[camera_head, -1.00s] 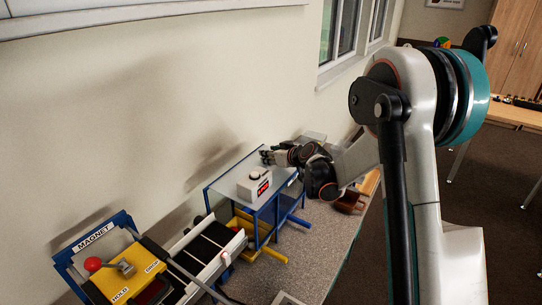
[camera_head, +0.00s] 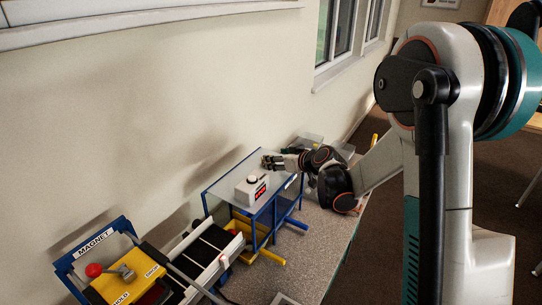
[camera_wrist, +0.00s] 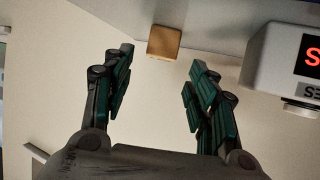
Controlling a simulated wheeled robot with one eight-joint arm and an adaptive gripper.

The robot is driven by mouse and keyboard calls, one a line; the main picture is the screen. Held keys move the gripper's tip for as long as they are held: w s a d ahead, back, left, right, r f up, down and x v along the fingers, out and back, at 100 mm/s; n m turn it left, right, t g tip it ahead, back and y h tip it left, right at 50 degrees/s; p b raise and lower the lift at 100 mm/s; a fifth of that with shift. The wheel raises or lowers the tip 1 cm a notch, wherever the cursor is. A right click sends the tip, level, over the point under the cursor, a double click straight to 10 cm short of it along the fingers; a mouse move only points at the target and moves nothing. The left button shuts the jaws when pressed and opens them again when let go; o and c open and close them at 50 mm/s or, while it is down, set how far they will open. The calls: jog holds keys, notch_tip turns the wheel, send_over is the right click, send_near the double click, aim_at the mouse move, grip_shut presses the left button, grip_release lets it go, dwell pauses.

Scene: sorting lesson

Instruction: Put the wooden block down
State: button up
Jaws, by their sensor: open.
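The wooden block (camera_wrist: 164,43) is a small tan cube in the upper middle of the wrist view. It lies beyond my fingertips, in line with the gap between them, and neither finger touches it. My gripper (camera_wrist: 160,72) is open, with its dark green finger pads spread wide. In the head view, my gripper (camera_head: 268,162) is at the far part of the blue-framed stand (camera_head: 232,206), just over its clear top. I cannot make out the block in the head view.
A white box with a red display (camera_head: 252,189) stands on the stand's top close to my gripper; it also shows in the wrist view (camera_wrist: 277,62). The wall runs close behind. A magnet station (camera_head: 125,272) and a conveyor (camera_head: 205,255) stand at the near left.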

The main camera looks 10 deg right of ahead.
jog(key=v, duration=0.4)
jog(key=shift+s+p, duration=0.1)
jog(key=shift+p, duration=0.25)
jog(key=shift+s+r, duration=0.3)
jog(key=shift+s, duration=0.15)
jog(key=s+a+r+m+g+h, duration=0.15)
jog(key=s+r, duration=0.25)
jog(key=s, duration=0.5)
jog(key=s+a+r+g, duration=0.2)
jog(key=s+a+r, duration=0.15)
jog(key=s, duration=0.55)
jog(key=s+d+m+g+h, duration=0.1)
jog(key=s+d+m+h, duration=0.2)
jog(key=s, duration=1.4)
jog(key=shift+s+f, duration=0.3)
jog(key=shift+f, duration=0.15)
